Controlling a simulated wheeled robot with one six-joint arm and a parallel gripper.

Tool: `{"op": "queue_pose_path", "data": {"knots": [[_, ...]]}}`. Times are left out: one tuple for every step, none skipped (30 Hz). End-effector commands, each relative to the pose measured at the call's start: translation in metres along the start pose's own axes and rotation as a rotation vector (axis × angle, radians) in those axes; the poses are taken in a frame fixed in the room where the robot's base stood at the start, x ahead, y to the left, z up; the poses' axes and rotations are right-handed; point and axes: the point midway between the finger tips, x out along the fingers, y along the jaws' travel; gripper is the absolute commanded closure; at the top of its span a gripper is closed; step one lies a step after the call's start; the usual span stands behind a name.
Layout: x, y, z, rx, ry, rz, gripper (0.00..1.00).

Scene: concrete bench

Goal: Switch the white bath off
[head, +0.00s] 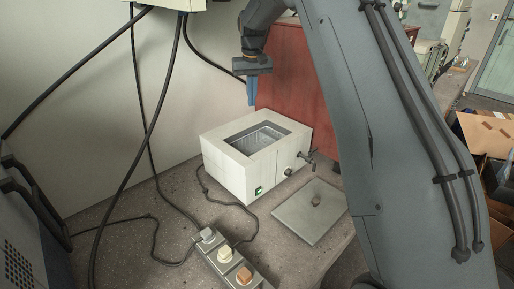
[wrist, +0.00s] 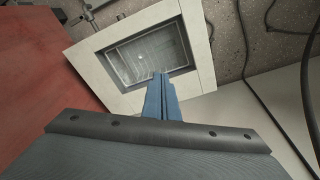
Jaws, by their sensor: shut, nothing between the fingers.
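The white bath (head: 226,166) is a box with an open rectangular basin on top, standing on the bench near the back wall. A small green rocker switch (head: 258,191) sits low on its front face. Whether it is lit or which way it is pressed is too small to tell. My gripper (head: 252,103) has blue fingers, shut and empty, and hangs in the air above the back of the bath. In the wrist view the shut fingers (wrist: 162,76) point at the bath (wrist: 201,38), overlapping its rim and basin. The switch is not visible there.
A grey lid (head: 298,219) with a knob lies right of the bath. A tap (head: 308,156) juts from the bath's front. A power strip (head: 216,262) with several plugs stands in front, with black cables nearby. A red panel (head: 290,75) stands behind.

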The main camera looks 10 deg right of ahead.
Motion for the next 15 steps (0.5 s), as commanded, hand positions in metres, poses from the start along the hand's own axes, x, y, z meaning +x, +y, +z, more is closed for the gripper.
{"op": "queue_pose_path", "data": {"knots": [[0.001, 0.001, 0.014, 0.000, -0.001, 0.000, 1.00], [0.002, 0.001, 0.023, 0.000, -0.002, 0.000, 1.00], [0.004, 0.002, 0.038, 0.000, -0.002, 0.000, 1.00], [0.006, 0.002, 0.050, 0.000, -0.002, 0.000, 1.00], [0.008, 0.002, 0.062, 0.000, -0.001, 0.000, 1.00], [0.011, 0.003, 0.080, 0.000, -0.001, 0.000, 1.00], [0.013, 0.003, 0.094, 0.000, 0.000, 0.000, 1.00], [0.015, 0.004, 0.109, 0.000, 0.000, 0.000, 1.00], [0.018, 0.004, 0.128, 0.000, 0.001, 0.000, 1.00], [0.020, 0.005, 0.144, 0.000, 0.001, 0.000, 1.00], [0.023, 0.005, 0.160, 0.000, 0.000, 0.000, 1.00], [0.027, 0.005, 0.181, 0.000, 0.001, 0.000, 1.00], [0.030, 0.006, 0.198, 0.000, 0.001, 0.000, 1.00], [0.033, 0.006, 0.215, 0.001, 0.002, 0.000, 1.00], [0.036, 0.007, 0.238, 0.000, 0.002, 0.000, 1.00]]}}
